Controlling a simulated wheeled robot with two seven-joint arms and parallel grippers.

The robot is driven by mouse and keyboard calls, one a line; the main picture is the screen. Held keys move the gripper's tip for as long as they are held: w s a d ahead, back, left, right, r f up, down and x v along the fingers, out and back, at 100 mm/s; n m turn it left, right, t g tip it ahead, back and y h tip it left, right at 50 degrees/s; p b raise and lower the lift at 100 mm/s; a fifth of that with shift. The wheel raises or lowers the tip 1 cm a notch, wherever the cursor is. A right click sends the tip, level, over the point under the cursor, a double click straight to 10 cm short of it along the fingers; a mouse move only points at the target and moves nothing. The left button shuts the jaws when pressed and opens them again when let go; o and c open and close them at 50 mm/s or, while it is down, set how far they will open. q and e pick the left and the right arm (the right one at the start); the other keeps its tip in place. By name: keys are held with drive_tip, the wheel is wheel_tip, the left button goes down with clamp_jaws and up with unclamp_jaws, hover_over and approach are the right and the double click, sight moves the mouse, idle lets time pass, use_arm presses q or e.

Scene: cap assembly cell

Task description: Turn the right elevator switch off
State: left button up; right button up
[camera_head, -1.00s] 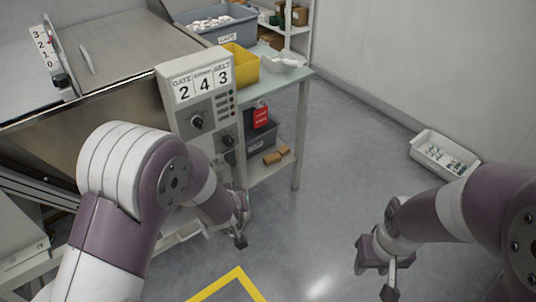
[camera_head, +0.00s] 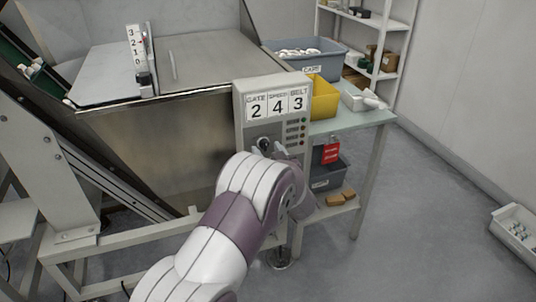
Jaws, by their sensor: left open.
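A grey control box (camera_head: 242,120) with cards reading GATE 2, SPEED 4, BELT 3 stands at the middle of the head view. Its left dark rotary knob (camera_head: 264,143) shows just above my left arm. The right, lower part of its face is hidden behind my arm, so the other knob does not show. I cannot tell which control is the right elevator switch. My left gripper (camera_head: 279,151) is at the box's face, open, close to the visible knob; contact cannot be told. My right gripper is out of view.
A steel hopper (camera_head: 165,150) is left of the box, with a 3-2-1-0 scale (camera_head: 137,50). A green-topped table (camera_head: 350,122) on the right holds a yellow bin (camera_head: 323,95). A red tag (camera_head: 331,150) hangs below.

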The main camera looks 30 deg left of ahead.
use_arm(q)
drive_tip(key=shift+w+a, duration=0.25)
drive_tip(key=shift+a, duration=0.05)
drive_tip(key=c, duration=1)
drive_tip(key=shift+w+d+n+b, duration=0.1)
drive_tip(key=shift+n+b, duration=1.05)
drive_tip(key=shift+n, duration=1)
drive_tip(key=shift+w+d+n+b, duration=0.1)
drive_tip(key=shift+n+b, duration=1)
drive_tip(key=shift+n, duration=1.05)
